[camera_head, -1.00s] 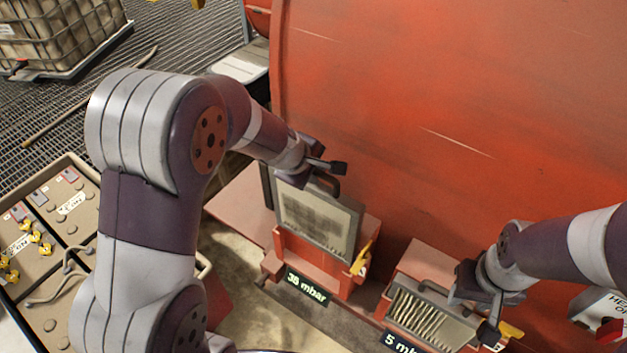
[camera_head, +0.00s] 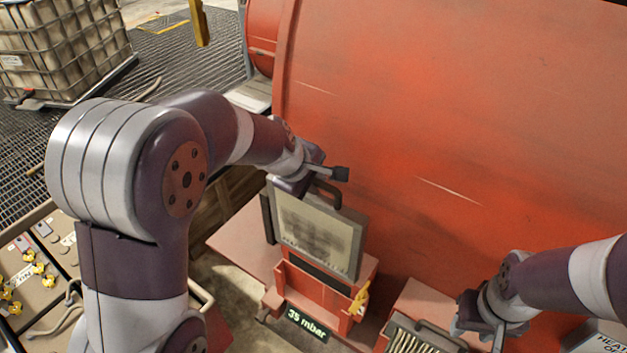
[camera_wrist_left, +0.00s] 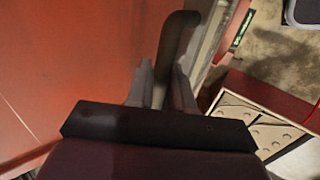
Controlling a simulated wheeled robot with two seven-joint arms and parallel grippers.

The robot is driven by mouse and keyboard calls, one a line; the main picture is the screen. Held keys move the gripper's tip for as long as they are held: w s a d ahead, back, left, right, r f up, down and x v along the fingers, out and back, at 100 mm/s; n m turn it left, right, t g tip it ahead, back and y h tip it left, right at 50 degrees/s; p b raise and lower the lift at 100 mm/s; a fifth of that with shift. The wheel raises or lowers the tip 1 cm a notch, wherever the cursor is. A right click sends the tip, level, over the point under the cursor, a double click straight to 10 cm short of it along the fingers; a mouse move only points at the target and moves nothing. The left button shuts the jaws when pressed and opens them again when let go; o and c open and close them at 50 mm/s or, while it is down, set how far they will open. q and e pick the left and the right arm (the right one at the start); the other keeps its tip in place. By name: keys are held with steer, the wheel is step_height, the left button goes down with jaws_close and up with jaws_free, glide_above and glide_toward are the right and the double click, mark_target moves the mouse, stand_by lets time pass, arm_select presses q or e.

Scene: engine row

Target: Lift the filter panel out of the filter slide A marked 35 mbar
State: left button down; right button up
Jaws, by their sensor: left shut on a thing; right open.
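The filter panel (camera_head: 312,229), a flat frame with a grey, dirt-stained face, stands upright above the red slide with the 35 mbar label (camera_head: 307,323). A dark slot (camera_head: 319,274) shows below the panel; I cannot tell if its lower edge is fully clear. My left gripper (camera_head: 318,180) is shut on the dark handle (camera_head: 330,192) at the panel's top. In the left wrist view the handle (camera_wrist_left: 176,45) runs between the fingers (camera_wrist_left: 160,88). My right gripper (camera_head: 487,325) is open at the lower right, near the second slide.
A second slide with a ribbed panel (camera_head: 415,342) stands to the right. A yellow lever (camera_head: 359,299) sits on the first slide's right side. The big red engine casing (camera_head: 430,130) rises close behind. A tray of parts (camera_head: 30,255) lies at the left.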

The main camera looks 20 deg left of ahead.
arm_select(q)
steer(key=s+a+b, duration=0.2)
steer(key=s, duration=0.5)
steer(key=s+a+b, duration=0.2)
steer(key=s+a, duration=0.1)
steer(key=s, duration=0.5)
steer(key=shift+a, duration=0.25)
stand_by(0.3)
